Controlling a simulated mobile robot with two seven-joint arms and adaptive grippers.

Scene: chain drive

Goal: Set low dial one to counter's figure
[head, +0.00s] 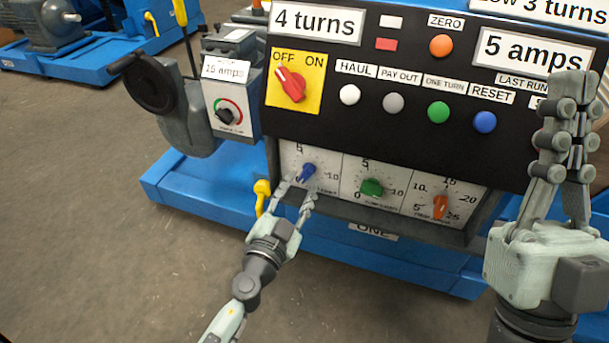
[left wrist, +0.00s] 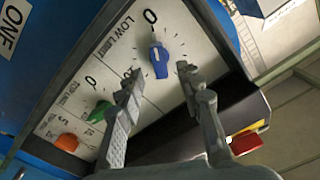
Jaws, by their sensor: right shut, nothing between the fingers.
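The low-limit dial has a blue knob (head: 307,171) at the left of the lower dial panel; the knob also shows in the left wrist view (left wrist: 159,62), its pale tip towards the 0. My left gripper (head: 297,196) is open in front of this knob. In the left wrist view its fingertips (left wrist: 159,80) stand on either side, apart from the knob. A sign reading "4 turns" (head: 316,22) is above; another sign (head: 545,10), partly cut off, ends in "ow 3 turns". My right gripper (head: 576,95) is shut and empty before the panel's right side.
A green knob (head: 372,187) and an orange knob (head: 440,206) sit right of the blue one. Above are push buttons and a red OFF/ON switch (head: 290,84). A yellow lever (head: 261,197) hangs left of the dials. A "ONE" plate (head: 371,230) is below; floor at lower left is clear.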

